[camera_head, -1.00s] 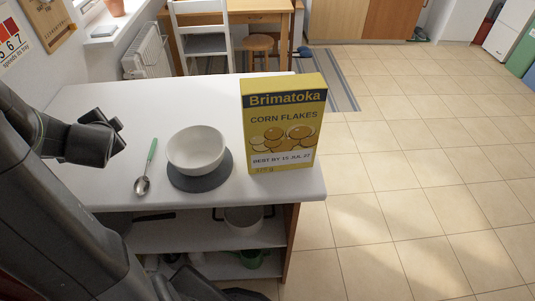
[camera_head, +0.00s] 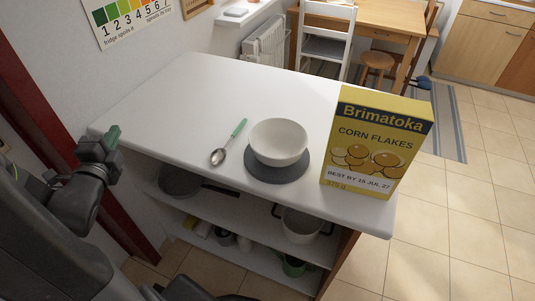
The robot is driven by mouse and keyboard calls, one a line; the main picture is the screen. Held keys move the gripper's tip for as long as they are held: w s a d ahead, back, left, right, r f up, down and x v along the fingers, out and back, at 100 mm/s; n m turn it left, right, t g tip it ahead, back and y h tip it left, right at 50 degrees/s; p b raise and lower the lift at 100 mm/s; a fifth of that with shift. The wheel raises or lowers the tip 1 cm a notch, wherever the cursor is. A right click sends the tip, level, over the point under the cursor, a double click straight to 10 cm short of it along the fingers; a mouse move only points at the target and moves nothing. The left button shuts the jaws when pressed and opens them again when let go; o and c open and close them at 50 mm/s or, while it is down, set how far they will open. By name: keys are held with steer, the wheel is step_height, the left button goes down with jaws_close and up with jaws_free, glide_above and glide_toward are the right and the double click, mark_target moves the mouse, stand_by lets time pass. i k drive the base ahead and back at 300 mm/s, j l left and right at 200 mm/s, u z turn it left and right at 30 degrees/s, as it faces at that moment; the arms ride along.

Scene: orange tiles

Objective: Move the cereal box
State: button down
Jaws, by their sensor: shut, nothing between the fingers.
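The yellow cereal box (camera_head: 376,143), marked Brimatoka Corn Flakes, stands upright near the right front end of the white counter (camera_head: 212,88). My gripper (camera_head: 112,137) is at the left of the view, beside the counter's left front corner and far from the box. It is shut, with nothing seen held in it. The white bowl (camera_head: 279,142) rests on a round grey mat (camera_head: 262,175) just left of the box.
A green-handled spoon (camera_head: 229,143) lies left of the bowl. Shelves under the counter hold a pan (camera_head: 180,183) and a pot (camera_head: 300,226). The back left of the counter is clear. A wooden table (camera_head: 385,22), white chair (camera_head: 327,35) and stool (camera_head: 378,61) stand behind.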

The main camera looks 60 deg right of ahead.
mark_target(374, 137)
steer(key=j+u, duration=0.1)
steer(key=u, duration=0.3)
steer(key=k+j+u, duration=0.1)
steer(key=u, duration=0.25)
steer(key=j+u, duration=0.2)
steer(key=u, duration=0.2)
steer(key=k+j+z, duration=0.2)
steer(key=j, duration=0.15)
steer(key=z, duration=0.45)
steer(key=j+z, duration=0.1)
steer(key=z, duration=0.3)
steer(key=k+z, duration=0.1)
steer(key=z, duration=0.75)
steer(key=k+z, duration=0.15)
steer(key=z, duration=0.7)
steer(key=k+j, duration=0.05)
